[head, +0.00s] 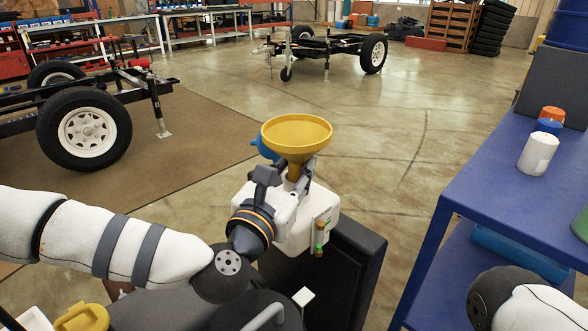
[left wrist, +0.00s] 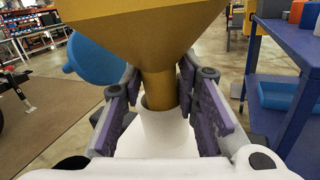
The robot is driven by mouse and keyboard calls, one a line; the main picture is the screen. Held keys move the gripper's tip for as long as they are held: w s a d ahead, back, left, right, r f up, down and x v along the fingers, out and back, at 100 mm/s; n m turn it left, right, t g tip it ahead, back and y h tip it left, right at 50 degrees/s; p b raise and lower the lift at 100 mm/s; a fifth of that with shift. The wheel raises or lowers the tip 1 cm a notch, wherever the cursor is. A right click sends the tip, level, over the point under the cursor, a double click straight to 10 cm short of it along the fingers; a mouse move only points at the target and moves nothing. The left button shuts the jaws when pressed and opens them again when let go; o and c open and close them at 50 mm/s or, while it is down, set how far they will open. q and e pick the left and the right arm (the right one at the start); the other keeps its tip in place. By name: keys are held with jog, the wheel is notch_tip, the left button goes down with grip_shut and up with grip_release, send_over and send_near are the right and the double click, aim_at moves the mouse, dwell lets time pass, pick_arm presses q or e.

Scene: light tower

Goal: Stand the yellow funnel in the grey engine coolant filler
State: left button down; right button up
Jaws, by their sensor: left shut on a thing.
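The yellow funnel (head: 297,132) is upright, wide cone up, above the white tank on the engine. My left gripper (head: 300,178) is shut on the funnel low down, at its spout. In the left wrist view the funnel (left wrist: 158,88) has its spout between the purple-padded fingers (left wrist: 163,105). The spout's lower end goes down inside the rim of the pale filler neck (left wrist: 168,132); how deep is hidden. My right gripper is out of view.
A blue rounded object (left wrist: 95,58) is just behind the funnel at left. The white tank (head: 275,225) carries a green-marked fitting (head: 320,237). A yellow part (head: 82,318) is at lower left. A blue workbench (head: 500,180) with a white container (head: 538,152) stands at right.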

pick_arm(q)
jog(key=f, duration=0.2)
jog(key=shift+s+f+g, duration=0.2)
jog(key=shift+f+g, duration=0.1)
jog(key=c, duration=1.2)
grip_release()
jog(key=shift+o, duration=0.2)
jog(key=shift+s+f, duration=0.1)
jog(key=shift+s, duration=0.05)
jog(key=shift+s+a, duration=0.1)
jog(key=shift+s, duration=0.25)
jog(key=r+v, duration=0.2)
jog(key=v, duration=0.8)
jog(key=shift+s+a, duration=0.25)
jog(key=shift+a, duration=0.15)
jog(key=shift+r, duration=0.1)
